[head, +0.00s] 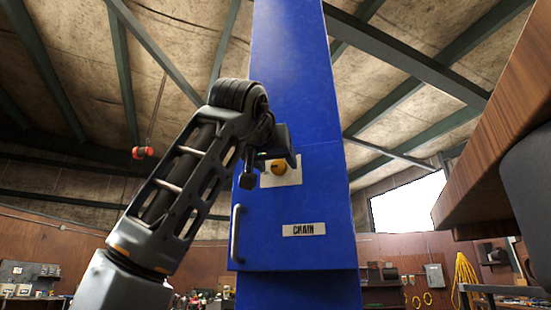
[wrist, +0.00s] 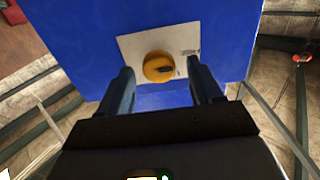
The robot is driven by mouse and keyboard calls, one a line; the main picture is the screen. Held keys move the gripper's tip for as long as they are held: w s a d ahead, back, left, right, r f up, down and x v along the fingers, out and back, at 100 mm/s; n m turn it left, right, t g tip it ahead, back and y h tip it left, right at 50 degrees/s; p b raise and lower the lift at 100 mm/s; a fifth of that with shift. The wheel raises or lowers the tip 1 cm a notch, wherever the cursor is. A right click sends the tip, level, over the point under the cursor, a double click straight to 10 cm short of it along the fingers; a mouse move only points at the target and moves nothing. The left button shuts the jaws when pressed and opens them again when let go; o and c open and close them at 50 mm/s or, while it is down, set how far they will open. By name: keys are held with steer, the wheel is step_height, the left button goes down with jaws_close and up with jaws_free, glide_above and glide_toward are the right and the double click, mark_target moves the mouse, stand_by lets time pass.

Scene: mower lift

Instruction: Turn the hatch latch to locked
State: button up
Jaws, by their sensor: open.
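The hatch latch (head: 278,167) is a round orange-yellow knob on a pale plate (head: 294,174), on the blue hatch door (head: 270,225) of a blue column. In the wrist view the latch (wrist: 158,67) shows a dark mark on its right side, and it appears between my two open fingers. My gripper (wrist: 163,80) is open and empty. In the head view my gripper (head: 262,172) is in front of the plate, partly covering its left side. I cannot tell whether the fingertips touch the plate. The latch's lettering is too small to read.
The hatch door has a grey vertical handle (head: 236,234) at its left and a "CHAIN" label (head: 304,229) below the latch. A wooden surface (head: 495,130) juts in at the upper right. A red object (head: 143,152) hangs at the left, away from the column.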

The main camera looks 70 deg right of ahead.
steer(key=c, duration=1)
steer(key=shift+c, duration=0.2)
steer(key=shift+m, duration=0.3)
steer(key=m, duration=0.4)
steer(key=m+p, duration=0.1)
steer(key=m, duration=0.4)
steer(key=shift+s+d, duration=0.1)
steer(key=shift+s, duration=0.05)
steer(key=m, duration=0.4)
steer(key=shift+f, duration=0.1)
steer(key=shift+f+m+p, duration=0.1)
steer(key=shift+m+p, duration=0.2)
steer(key=shift+m, duration=1.8)
